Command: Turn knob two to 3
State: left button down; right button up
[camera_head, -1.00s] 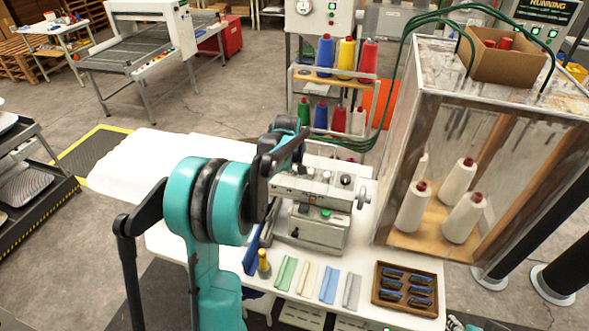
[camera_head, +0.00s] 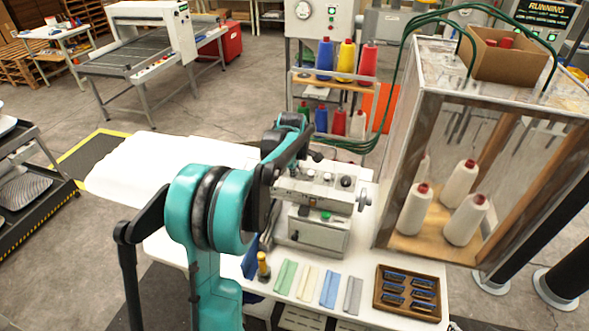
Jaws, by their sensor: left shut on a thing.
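A sewing machine (camera_head: 318,235) with a row of knobs along its top stands on the white table (camera_head: 390,262). A dark knob (camera_head: 346,182) at the right of the row is in plain sight. My left gripper (camera_head: 314,155) reaches over the back left of the machine, pointing down at the knob row. It is shut on a knob, but its own fingers and arm hide most of that knob, so its number and setting cannot be read. My right gripper is not in view.
Green, cream, blue and grey strips and a wooden tray (camera_head: 377,302) of dark clips lie in front of the machine. A clear-walled cabinet (camera_head: 408,110) with white thread cones stands close on the right. A thread rack (camera_head: 300,92) stands behind.

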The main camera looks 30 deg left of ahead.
pick_arm(q)
jog(key=shift+r, duration=0.1)
dwell(0.4)
jog(key=c, duration=1.4)
grip_release()
jog(key=shift+o, duration=0.2)
jog(key=v, duration=1.2)
jog(key=s+d+f+m+t+b, duration=0.1)
jog(key=s+d+f+m+b, duration=0.5)
jog(key=s+f+m, duration=0.1)
jog(key=s+d+f+m+t+h+b, duration=0.1)
jog(key=s+d+f+m+b, duration=0.6)
jog(key=f, duration=0.5)
jog(key=s+d+f+m+t+h+b, duration=0.1)
jog(key=s+d+f+m+b, duration=0.5)
jog(key=s+f, duration=0.4)
jog(key=shift+s+d+m+b, duration=0.2)
jog(key=shift+s+m+b, duration=0.2)
jog(key=shift+m+b, duration=0.25)
